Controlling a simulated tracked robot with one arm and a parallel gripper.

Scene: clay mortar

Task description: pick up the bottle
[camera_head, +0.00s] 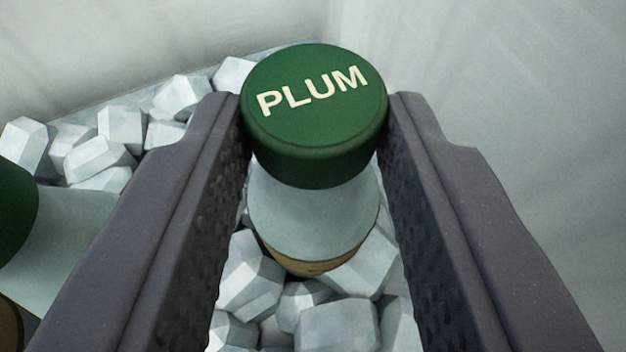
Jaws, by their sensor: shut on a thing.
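A bottle (315,215) with a pale glassy neck and a green cap (318,115) stands in the middle of the view, seen from above. The cap reads "PLUM" in cream letters. My gripper (316,110) has one dark grey, textured finger on each side of the cap and is shut on it near the fingertips. A strip of tan label shows low on the bottle. The rest of its body is hidden below, among ice-like blocks.
Pale blue-grey ice-like blocks (250,275) lie around the bottle and to the left. A second bottle with a green cap (15,212) is partly in view at the left edge, beside my left finger. Pale walls (500,120) rise behind and to the right.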

